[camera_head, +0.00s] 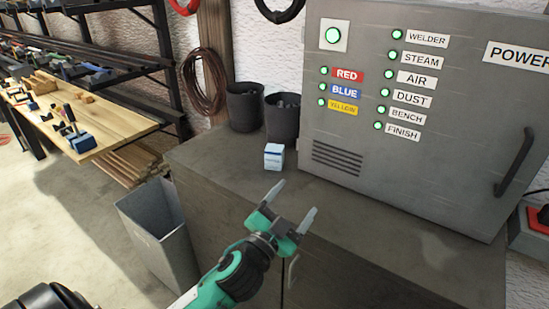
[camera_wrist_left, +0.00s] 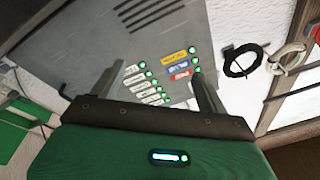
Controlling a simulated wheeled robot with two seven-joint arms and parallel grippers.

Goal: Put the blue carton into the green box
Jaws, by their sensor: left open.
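The blue carton (camera_head: 274,157), a small light blue and white box, stands upright on the grey cabinet top in front of the dark pots. My left gripper (camera_head: 295,200) is open and empty, above the cabinet top and nearer to me than the carton, apart from it. Its open fingers (camera_wrist_left: 157,75) also show in the left wrist view, where the carton is not seen. No green box can be made out in the head view. A green patch (camera_wrist_left: 14,135) shows at the left of the wrist view; I cannot tell what it is. My right gripper is not in view.
The grey cabinet top (camera_head: 375,235) has free room around the carton. A power panel (camera_head: 450,150) with lit green lamps stands behind. Two dark pots (camera_head: 243,107) stand at the back. An open grey bin (camera_head: 160,235) stands on the floor left; a wooden bench (camera_head: 100,125) lies beyond.

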